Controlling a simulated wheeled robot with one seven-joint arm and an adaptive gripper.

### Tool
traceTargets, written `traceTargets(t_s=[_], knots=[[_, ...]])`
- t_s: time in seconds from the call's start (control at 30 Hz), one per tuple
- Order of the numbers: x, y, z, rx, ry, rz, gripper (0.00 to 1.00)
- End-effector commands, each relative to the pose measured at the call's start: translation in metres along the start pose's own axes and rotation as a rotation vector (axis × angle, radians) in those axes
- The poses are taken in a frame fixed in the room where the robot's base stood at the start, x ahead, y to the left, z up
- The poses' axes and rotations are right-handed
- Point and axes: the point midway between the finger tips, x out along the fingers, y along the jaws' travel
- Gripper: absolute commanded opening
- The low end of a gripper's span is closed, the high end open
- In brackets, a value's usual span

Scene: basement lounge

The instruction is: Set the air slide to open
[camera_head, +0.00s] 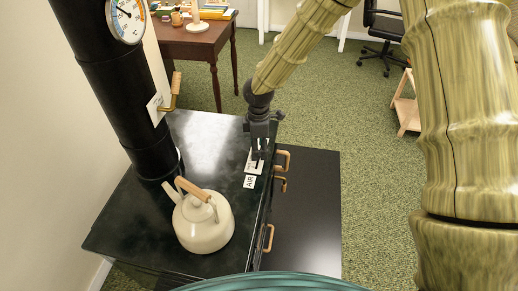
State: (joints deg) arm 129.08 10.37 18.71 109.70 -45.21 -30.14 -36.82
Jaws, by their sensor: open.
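The black stove top (200,135) carries a small white label reading AIR (249,182) near its right edge. A white plate (252,168) lies just behind the label, partly covered by my fingers. My gripper (259,158) points down at this plate with its jaws open. The air slide's knob and setting are hidden by the fingers or too small to tell. I cannot tell whether the fingers touch anything.
A cream kettle (203,222) stands on the stove, left of my gripper. The black flue pipe (115,85) bears a dial (127,18) and a wooden-handled lever (175,88). Wooden handles (283,158) stick out on the stove's right side. A brown table (195,38) stands behind.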

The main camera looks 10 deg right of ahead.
Motion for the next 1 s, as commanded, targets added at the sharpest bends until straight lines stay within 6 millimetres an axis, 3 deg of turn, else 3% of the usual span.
traceTargets(t_s=[0.47,0.73,1.0], knots=[[0.0108,-0.0003,-0.0001,0.000,0.000,0.000,0.49],[0.0107,-0.0004,-0.0001,0.000,0.000,-0.001,0.00],[0.0100,0.0013,0.0033,0.005,0.000,-0.001,0.00]])
